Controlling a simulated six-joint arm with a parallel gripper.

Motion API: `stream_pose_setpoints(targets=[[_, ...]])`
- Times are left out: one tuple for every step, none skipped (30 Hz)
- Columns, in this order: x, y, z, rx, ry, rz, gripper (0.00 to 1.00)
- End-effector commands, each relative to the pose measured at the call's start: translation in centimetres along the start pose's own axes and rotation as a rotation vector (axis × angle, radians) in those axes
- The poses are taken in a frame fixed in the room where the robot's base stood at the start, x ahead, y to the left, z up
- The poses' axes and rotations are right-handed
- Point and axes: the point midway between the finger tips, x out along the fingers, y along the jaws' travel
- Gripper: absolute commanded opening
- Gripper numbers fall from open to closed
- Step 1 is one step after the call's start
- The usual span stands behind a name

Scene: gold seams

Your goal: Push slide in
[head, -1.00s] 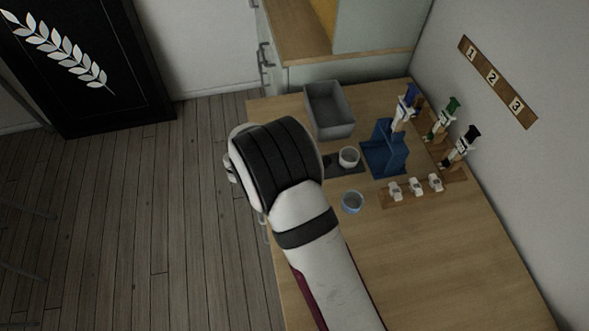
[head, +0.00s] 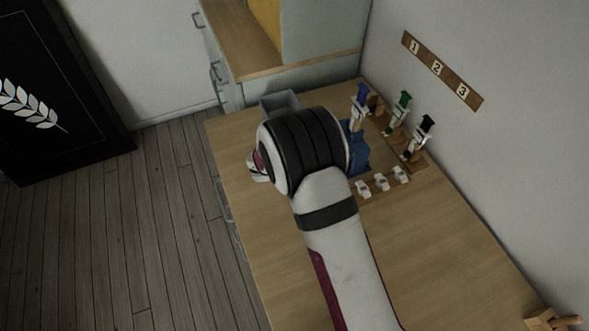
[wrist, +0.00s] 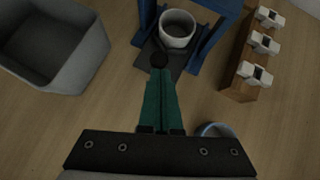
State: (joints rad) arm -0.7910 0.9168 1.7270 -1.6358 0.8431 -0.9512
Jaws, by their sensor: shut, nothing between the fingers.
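The dark slide (wrist: 182,62) is a flat plate with a round black knob (wrist: 159,61) at its near end. A pale grey cup (wrist: 177,42) stands upright on it. In the wrist view the cup is at the near opening of the blue stand (wrist: 212,45), between its posts. The stand also shows in the head view (head: 359,160), partly behind my arm. My gripper (wrist: 160,72) is shut and empty, its green fingertips right at the knob; I cannot tell whether they touch it. In the head view my arm hides the slide, cup and gripper.
A grey bin (wrist: 50,40) is left of the slide. A blue-rimmed bowl (wrist: 215,130) is close right of my fingers. A wooden rack with white pieces (wrist: 262,45) stands to the right. Tools with blue, green and black handles (head: 403,100) stand along the wall.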

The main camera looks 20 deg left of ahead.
Motion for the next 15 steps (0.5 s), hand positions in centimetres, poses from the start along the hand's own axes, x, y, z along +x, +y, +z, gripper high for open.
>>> stream_pose_setpoints(targets=[[0.46, -0.33, 0.47, 0.002, 0.000, -0.002, 0.00], [0.64, -0.44, 0.65, 0.002, 0.000, -0.002, 0.00], [0.83, -0.55, 0.84, 0.002, 0.000, -0.001, 0.00], [0.93, -0.60, 0.94, 0.001, 0.000, -0.001, 0.00], [1.00, -0.64, 1.01, 0.001, 0.000, -0.001, 0.00], [1.06, -0.67, 1.08, 0.001, -0.001, -0.001, 0.00], [1.09, -0.69, 1.11, 0.001, -0.001, -0.001, 0.00], [1.11, -0.69, 1.14, 0.002, -0.001, -0.001, 0.00], [1.13, -0.71, 1.17, 0.002, -0.002, -0.002, 0.00], [1.15, -0.71, 1.19, 0.003, -0.002, -0.002, 0.00], [1.15, -0.71, 1.21, 0.003, -0.003, -0.002, 0.00], [1.16, -0.71, 1.22, 0.003, -0.003, -0.002, 0.00], [1.16, -0.70, 1.23, 0.003, -0.004, -0.002, 0.00], [1.16, -0.69, 1.24, 0.003, -0.004, -0.002, 0.00], [1.10, -0.67, 1.20, 0.003, -0.004, -0.002, 0.00]])
